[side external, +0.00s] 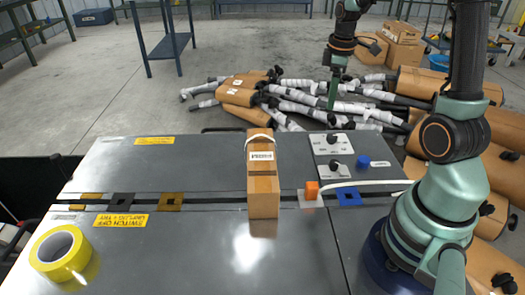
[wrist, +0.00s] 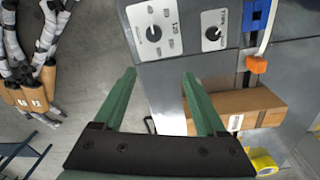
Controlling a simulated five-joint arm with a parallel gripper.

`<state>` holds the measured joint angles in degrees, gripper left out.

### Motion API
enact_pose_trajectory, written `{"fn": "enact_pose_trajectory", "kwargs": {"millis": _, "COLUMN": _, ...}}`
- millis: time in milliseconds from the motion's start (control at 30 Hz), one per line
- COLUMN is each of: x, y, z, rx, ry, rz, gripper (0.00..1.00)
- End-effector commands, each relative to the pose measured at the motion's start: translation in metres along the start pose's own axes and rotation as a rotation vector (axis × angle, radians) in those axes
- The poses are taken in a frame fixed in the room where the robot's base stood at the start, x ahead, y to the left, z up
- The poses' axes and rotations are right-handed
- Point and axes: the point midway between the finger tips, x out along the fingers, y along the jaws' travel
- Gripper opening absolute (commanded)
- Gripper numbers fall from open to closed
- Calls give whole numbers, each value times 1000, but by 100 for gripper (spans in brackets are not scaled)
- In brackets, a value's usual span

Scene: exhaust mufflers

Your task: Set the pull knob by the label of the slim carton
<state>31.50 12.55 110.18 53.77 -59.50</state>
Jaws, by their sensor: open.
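In the wrist view the carton (wrist: 245,101) lies right of my fingers. I cannot tell for sure which part is the pull knob. My gripper (side external: 333,92) is open and empty, beyond the bench's far edge (wrist: 159,77).
Two dial panels (side external: 332,144) with black knobs lie on the bench near the blue block. A yellow tape roll (side external: 62,253) is at front left. Wrapped mufflers (side external: 300,105) and brown boxes pile up behind the bench. The bench left of the carton is mostly clear.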

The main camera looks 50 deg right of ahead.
Motion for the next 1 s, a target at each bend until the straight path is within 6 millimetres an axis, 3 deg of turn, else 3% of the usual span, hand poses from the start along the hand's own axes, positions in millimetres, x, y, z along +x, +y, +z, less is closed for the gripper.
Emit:
{"fn": "enact_pose_trajectory", "kwargs": {"millis": 100, "x": 19, "y": 15, "z": 15, "rx": -41, "ry": -22, "rz": -37, "gripper": 74}}
{"fn": "enact_pose_trajectory", "kwargs": {"millis": 233, "x": 29, "y": 22, "z": 22, "rx": -68, "ry": -29, "rz": -53, "gripper": 74}}
{"fn": "enact_pose_trajectory", "kwargs": {"millis": 467, "x": 51, "y": 21, "z": 24, "rx": -73, "ry": -31, "rz": -58, "gripper": 74}}
{"fn": "enact_pose_trajectory", "kwargs": {"millis": 800, "x": 115, "y": 17, "z": 26, "rx": -73, "ry": -31, "rz": -59, "gripper": 74}}
{"fn": "enact_pose_trajectory", "kwargs": {"millis": 1000, "x": 140, "y": 16, "z": 26, "rx": -73, "ry": -30, "rz": -57, "gripper": 74}}
